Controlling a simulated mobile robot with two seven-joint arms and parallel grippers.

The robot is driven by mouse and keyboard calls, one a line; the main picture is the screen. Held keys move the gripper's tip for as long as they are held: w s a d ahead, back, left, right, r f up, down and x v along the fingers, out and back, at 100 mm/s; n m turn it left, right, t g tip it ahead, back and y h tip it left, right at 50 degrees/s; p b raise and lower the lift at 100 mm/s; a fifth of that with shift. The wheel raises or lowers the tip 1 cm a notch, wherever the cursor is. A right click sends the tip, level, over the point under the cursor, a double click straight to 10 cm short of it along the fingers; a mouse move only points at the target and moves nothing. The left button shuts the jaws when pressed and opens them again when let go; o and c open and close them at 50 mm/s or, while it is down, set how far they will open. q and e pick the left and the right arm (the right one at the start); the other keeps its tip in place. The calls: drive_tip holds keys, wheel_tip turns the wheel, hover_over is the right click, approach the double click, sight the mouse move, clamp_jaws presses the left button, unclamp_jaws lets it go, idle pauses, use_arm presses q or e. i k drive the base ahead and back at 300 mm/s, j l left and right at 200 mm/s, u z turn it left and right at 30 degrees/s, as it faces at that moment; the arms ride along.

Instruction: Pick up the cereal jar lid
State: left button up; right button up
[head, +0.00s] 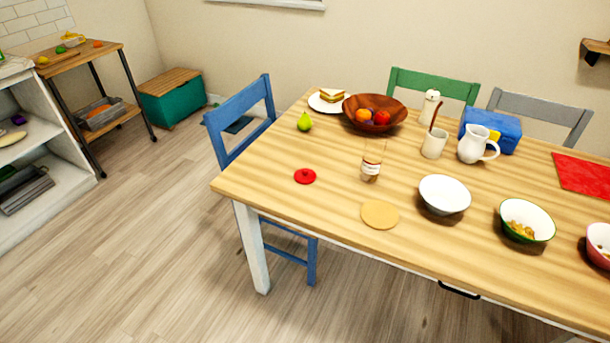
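Neither of my grippers shows in the head view.
A white bowl (444,193), a green bowl with food (527,221), a white pitcher (477,144) and a fruit bowl (375,112) stand on the table. A green pear (304,122) lies behind the lid. A blue chair (238,117) is at the left end. Floor at left is clear.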

sight(304, 175)
drive_tip(key=i+j, duration=0.2)
drive_tip(key=j, duration=0.15)
drive_tip(key=i+j, duration=0.15)
drive_tip(key=j, duration=0.2)
drive_tip(key=i+j, duration=0.2)
drive_tip(key=j, duration=0.15)
drive_tip(key=i+j+z, duration=0.25)
drive_tip(key=j+z, duration=0.2)
drive_tip(key=j, duration=0.2)
